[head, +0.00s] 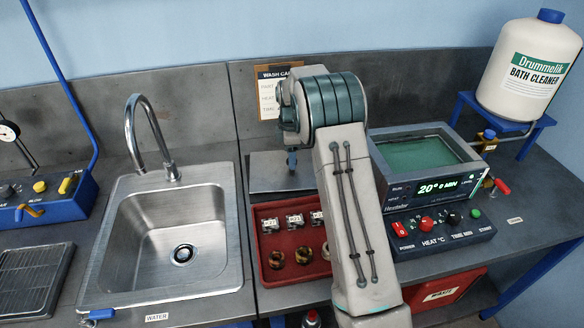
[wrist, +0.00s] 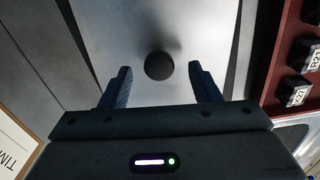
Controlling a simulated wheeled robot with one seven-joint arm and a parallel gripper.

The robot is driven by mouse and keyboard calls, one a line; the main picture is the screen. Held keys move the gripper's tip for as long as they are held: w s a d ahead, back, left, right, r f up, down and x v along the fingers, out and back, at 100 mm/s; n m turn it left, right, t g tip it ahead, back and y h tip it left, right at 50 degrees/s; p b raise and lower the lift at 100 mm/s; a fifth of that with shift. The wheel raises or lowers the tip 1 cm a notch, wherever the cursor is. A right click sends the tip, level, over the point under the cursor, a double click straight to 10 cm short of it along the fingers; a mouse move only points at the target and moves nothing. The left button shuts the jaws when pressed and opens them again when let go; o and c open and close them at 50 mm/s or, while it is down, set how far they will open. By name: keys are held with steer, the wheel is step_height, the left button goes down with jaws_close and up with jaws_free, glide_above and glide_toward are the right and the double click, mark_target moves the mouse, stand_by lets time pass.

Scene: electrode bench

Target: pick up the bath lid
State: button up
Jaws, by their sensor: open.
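The bath lid (head: 264,178) is a flat grey plate lying on the bench behind the red tray, left of the bath. In the wrist view the lid (wrist: 205,25) fills the middle, with a round black knob (wrist: 159,65) on it. My gripper (wrist: 160,70) is open and empty, its two blue fingers on either side of the knob in the picture. I cannot tell the height of the fingertips above the lid. In the head view my arm hides part of the lid, and only a bit of my gripper (head: 291,162) shows over it.
The red tray (head: 262,278) with labelled metal parts and rings is directly in front of the lid. The steel sink (head: 150,240) is on the left. The open bath (head: 425,152) with its control box (head: 440,228) stands right of my arm. A wall card (head: 268,95) hangs behind.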

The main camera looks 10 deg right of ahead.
steer(key=shift+d+f, duration=0.1)
steer(key=shift+f, duration=1.4)
steer(key=shift+w+r, duration=0.1)
jaws_close()
step_height(320, 180, up, 10)
steer(key=shift+f+b, duration=0.1)
steer(key=shift+b, duration=0.6)
steer(key=shift+r+p, duration=1.45)
steer(key=shift+r, duration=0.45)
